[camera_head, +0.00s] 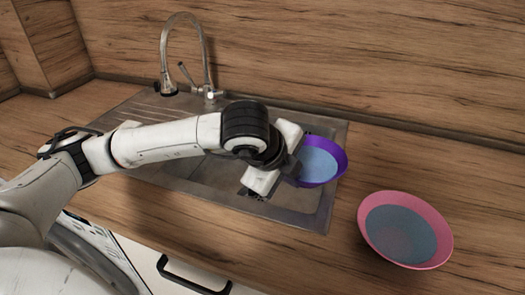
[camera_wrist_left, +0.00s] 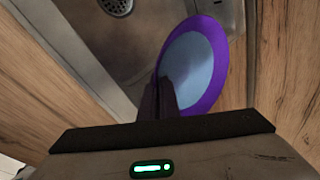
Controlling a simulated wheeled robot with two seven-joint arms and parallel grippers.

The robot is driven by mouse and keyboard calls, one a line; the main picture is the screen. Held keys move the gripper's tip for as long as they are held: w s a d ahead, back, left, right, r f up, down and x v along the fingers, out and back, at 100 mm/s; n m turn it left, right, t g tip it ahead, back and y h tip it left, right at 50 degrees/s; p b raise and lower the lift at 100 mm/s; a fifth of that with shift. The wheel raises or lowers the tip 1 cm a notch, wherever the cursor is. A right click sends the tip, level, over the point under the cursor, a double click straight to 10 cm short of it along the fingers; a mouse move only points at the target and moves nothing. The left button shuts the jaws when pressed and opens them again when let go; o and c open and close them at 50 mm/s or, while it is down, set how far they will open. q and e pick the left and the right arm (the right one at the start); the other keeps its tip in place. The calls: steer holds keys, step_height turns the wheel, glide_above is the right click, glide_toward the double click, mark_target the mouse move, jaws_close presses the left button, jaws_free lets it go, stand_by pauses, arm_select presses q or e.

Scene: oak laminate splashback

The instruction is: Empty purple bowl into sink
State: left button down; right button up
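The purple bowl (camera_head: 341,157) is at the right side of the sink basin (camera_head: 200,187) in the head view, with light blue liquid inside. It is held above the sink, and its opening faces mostly upward. I cannot tell if it is slightly tilted. My left gripper (camera_wrist_left: 163,90) is shut on the bowl's near-left rim, as the wrist view shows, with the purple bowl (camera_wrist_left: 219,65) just beyond its fingers. In the head view the fingertips are largely hidden by the hand. My right gripper is in neither view.
A pink bowl (camera_head: 443,236) with blue-grey contents stands on the wooden counter (camera_head: 330,262) right of the sink. The curved tap (camera_head: 204,50) rises behind the sink. The drain (camera_wrist_left: 117,5) shows in the wrist view. The wooden splashback (camera_head: 350,70) closes off the back.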

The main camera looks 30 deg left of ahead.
arm_select(q)
steer(key=shift+r, duration=0.15)
steer(key=shift+s+a+r, duration=0.1)
steer(key=shift+a+r+h+p, duration=0.15)
steer(key=shift+a+h+p, duration=0.25)
steer(key=shift+p, duration=0.3)
steer(key=shift+n, duration=0.3)
steer(key=shift+a+h+p, duration=0.25)
steer(key=shift+h+p, duration=0.15)
steer(key=shift+h, duration=0.1)
steer(key=shift+n+g+h, duration=0.4)
steer(key=shift+h, duration=0.5)
steer(key=shift+w+a+f+b, duration=0.1)
steer(key=shift+a+f+b, duration=0.2)
steer(key=shift+f, duration=0.4)
steer(key=shift+w+a+f+b, duration=0.15)
steer(key=shift+a+f, duration=0.25)
steer(key=shift+f, duration=0.35)
steer(key=shift+w+a+f+b, duration=0.1)
steer(key=shift+a+f+b, duration=0.2)
steer(key=shift+f, duration=0.4)
steer(key=shift+w+a+r+p, duration=0.1)
steer(key=shift+a+r+p, duration=0.2)
steer(key=shift+a, duration=0.1)
